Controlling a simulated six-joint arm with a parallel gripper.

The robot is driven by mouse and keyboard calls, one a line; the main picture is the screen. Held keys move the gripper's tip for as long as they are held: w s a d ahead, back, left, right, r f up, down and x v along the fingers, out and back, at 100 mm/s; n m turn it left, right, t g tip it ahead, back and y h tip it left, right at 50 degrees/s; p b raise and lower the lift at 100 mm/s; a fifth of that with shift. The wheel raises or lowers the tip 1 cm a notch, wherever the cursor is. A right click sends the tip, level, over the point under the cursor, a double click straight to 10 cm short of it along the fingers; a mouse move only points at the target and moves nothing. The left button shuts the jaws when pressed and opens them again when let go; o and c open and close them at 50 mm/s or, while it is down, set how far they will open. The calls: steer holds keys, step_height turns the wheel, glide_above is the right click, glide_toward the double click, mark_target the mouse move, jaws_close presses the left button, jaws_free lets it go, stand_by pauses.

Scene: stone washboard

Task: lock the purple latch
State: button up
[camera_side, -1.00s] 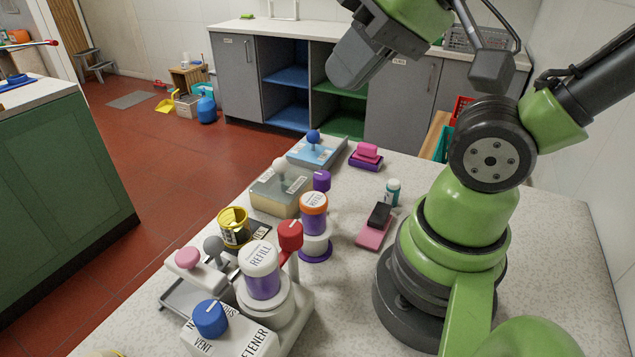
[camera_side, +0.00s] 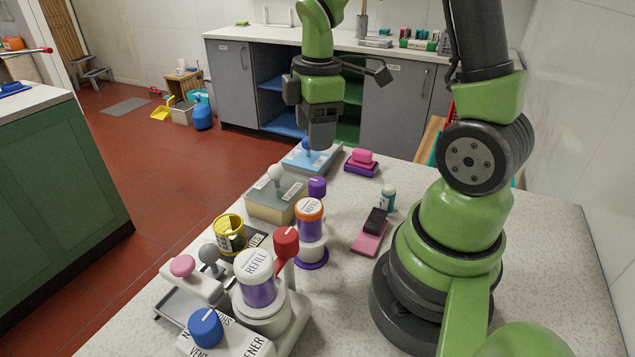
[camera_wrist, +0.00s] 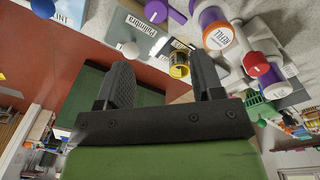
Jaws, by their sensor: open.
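The purple latch, a short round knob with a pale line on top (camera_side: 317,187), stands at the right of a beige box with a white-ball lever. A purple knob with a pale line, which looks like the same latch, shows at the top of the wrist view (camera_wrist: 157,12). My gripper (camera_side: 322,138) points down, in the air over or behind the blue box at the far end of the table, apart from the latch. Its two fingers are spread with nothing between them in the wrist view (camera_wrist: 163,75).
The beige box (camera_side: 262,212) and blue box (camera_side: 299,160) have ball levers. An orange-ringed canister (camera_side: 309,214), a red knob (camera_side: 286,242) and a white dispenser (camera_side: 257,280) stand in front.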

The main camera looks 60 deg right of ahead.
mark_target(318, 181)
steer(key=shift+d+f+n+g, duration=0.15)
steer(key=shift+d+f+n, duration=0.2)
steer(key=shift+f, duration=0.2)
steer(key=shift+d+f+n+g, duration=0.15)
steer(key=shift+d+f+n, duration=0.15)
steer(key=shift+f, duration=0.6)
step_height(318, 181, down, 9)
steer(key=shift+f, duration=0.1)
steer(key=shift+c, duration=0.4)
steer(key=c, duration=0.9)
steer(key=shift+o, duration=0.3)
